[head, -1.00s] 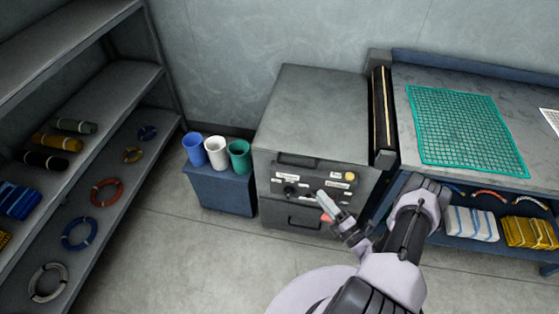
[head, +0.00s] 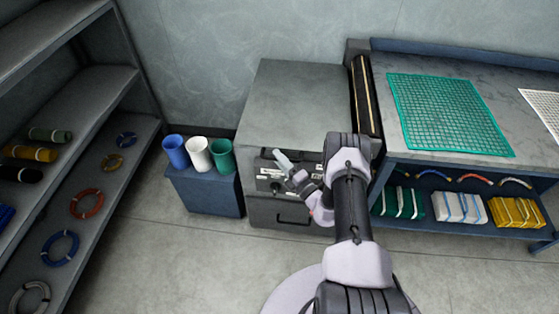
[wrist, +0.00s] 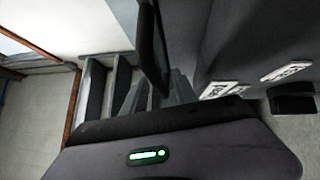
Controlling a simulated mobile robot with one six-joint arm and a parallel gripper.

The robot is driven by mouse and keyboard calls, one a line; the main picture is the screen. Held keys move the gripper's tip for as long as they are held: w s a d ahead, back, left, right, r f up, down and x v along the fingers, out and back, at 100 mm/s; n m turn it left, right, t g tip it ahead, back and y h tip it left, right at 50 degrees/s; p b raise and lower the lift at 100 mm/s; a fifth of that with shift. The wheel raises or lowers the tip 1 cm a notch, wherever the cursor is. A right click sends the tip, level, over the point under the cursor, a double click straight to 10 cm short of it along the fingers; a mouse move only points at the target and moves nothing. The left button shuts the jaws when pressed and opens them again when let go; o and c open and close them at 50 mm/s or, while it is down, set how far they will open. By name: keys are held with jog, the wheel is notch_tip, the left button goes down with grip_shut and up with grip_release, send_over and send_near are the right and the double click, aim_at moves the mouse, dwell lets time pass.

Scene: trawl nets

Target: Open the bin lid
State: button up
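A grey metal bin-like cabinet (head: 292,100) stands against the wall in the head view. Its flat top is down, with no gap visible. Its front has a dark panel with white labels (head: 271,171) and a lower drawer with a handle (head: 292,216). My gripper (head: 284,160) is in front of the upper panel, its pale tip pointing up and left. My arm hides the panel's right part.
Blue, white and green cups (head: 199,154) stand on a blue box (head: 205,190) left of the cabinet. A shelf with coils and rolls (head: 85,150) is at far left. A workbench (head: 365,100) with a green net (head: 447,112) is at right. The floor in front is open.

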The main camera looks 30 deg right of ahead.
jog(key=shift+c, duration=0.4)
grip_shut()
dwell(0.9)
